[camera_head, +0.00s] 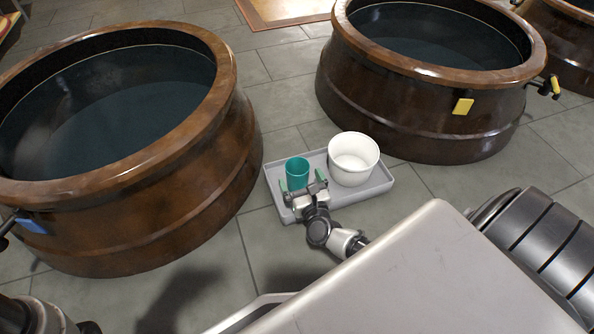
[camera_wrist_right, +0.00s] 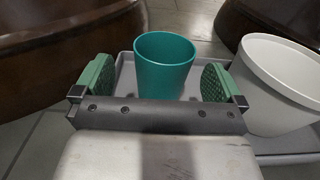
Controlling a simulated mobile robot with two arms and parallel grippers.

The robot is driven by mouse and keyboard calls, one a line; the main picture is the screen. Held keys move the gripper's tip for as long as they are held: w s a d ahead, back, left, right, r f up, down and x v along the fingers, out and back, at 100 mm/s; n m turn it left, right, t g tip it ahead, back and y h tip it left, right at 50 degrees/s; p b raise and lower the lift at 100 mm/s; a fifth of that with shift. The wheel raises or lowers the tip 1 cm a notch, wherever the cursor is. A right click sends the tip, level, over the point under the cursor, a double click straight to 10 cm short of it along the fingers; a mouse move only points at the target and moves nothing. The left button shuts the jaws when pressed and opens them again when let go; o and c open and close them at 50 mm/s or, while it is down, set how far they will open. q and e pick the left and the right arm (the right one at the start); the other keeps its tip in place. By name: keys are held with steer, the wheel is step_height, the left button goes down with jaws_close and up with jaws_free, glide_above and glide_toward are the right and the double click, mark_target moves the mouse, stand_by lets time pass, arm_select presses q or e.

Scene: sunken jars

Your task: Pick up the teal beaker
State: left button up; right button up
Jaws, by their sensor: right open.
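The teal beaker (camera_head: 297,171) stands upright on a grey tray (camera_head: 377,185) on the floor between two large jars. It also shows in the right wrist view (camera_wrist_right: 164,65), upright and open at the top. My right gripper (camera_head: 301,186) is at the tray's near left side, close to the beaker. In the right wrist view its green finger pads (camera_wrist_right: 155,84) are spread apart, one on each side of the beaker's picture. Whether a pad touches the beaker I cannot tell. My left gripper is not seen.
A white bucket (camera_head: 353,160) stands on the tray just right of the beaker. A large brown jar (camera_head: 190,190) with a blue tag is at the left, and another (camera_head: 420,110) with a yellow tag is behind right. Bare tiled floor (camera_head: 275,245) lies in front of the tray.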

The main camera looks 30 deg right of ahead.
steer(key=b+x, duration=0.1)
steer(key=x, duration=0.2)
steer(key=shift+w+d+f+b, duration=0.1)
steer(key=shift+w+d+b, duration=0.25)
steer(key=shift+b, duration=0.05)
steer(key=shift+w, duration=0.3)
steer(key=shift+c, duration=0.3)
steer(key=c, duration=0.9)
step_height(320, 180, up, 10)
steer(key=p, duration=0.8)
steer(key=shift+r, duration=0.2)
